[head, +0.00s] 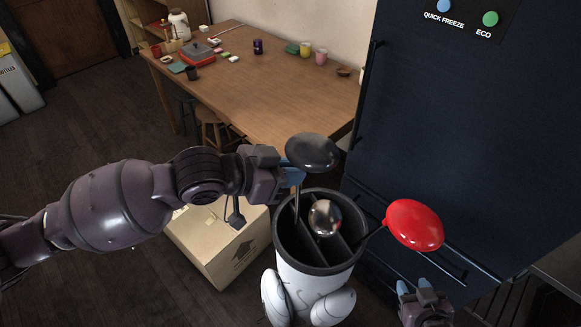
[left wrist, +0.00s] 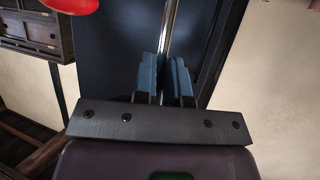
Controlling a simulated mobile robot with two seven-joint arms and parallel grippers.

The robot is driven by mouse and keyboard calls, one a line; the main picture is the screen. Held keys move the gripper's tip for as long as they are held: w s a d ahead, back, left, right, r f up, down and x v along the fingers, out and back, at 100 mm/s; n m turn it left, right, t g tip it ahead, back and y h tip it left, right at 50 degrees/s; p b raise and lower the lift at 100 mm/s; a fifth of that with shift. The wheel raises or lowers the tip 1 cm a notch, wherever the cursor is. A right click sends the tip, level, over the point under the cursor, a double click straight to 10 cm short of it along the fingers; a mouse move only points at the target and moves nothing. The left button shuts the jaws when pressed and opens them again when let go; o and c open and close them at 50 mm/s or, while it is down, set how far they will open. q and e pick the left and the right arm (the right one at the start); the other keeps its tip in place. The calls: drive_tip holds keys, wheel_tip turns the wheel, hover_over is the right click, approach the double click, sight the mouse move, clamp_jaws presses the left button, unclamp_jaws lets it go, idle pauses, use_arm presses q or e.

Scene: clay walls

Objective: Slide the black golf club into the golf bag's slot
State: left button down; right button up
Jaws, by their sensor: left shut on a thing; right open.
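The black golf club (head: 313,152) is upright, its dark head above the golf bag. My left gripper (head: 293,171) is shut on its shaft just below the head; the shaft (left wrist: 171,28) runs between the blue fingers in the left wrist view (left wrist: 165,82). The golf bag (head: 300,264) is white with a black, divided rim. The black club's shaft runs down over the left part of the opening; its lower end is hidden, so I cannot tell how deep it reaches. My right gripper (head: 413,285) is open and empty, right of the bag.
A silver-headed club (head: 325,217) and a red-headed club (head: 413,224) stand in the bag, the red one leaning right. A cardboard box (head: 215,245) is left of the bag. A dark blue fridge (head: 460,130) stands close behind right. A wooden table (head: 265,88) is behind.

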use_arm(q)
wheel_tip(320, 180, down, 18)
drive_tip(key=b, duration=0.7)
use_arm(e)
wheel_tip(320, 180, down, 9)
drive_tip(key=s, duration=0.1)
drive_tip(key=shift+g, duration=0.3)
idle(1.1)
use_arm(q)
drive_tip(key=shift+b, duration=0.3)
use_arm(e)
drive_tip(key=shift+s+f, duration=0.15)
drive_tip(key=shift+s, duration=0.1)
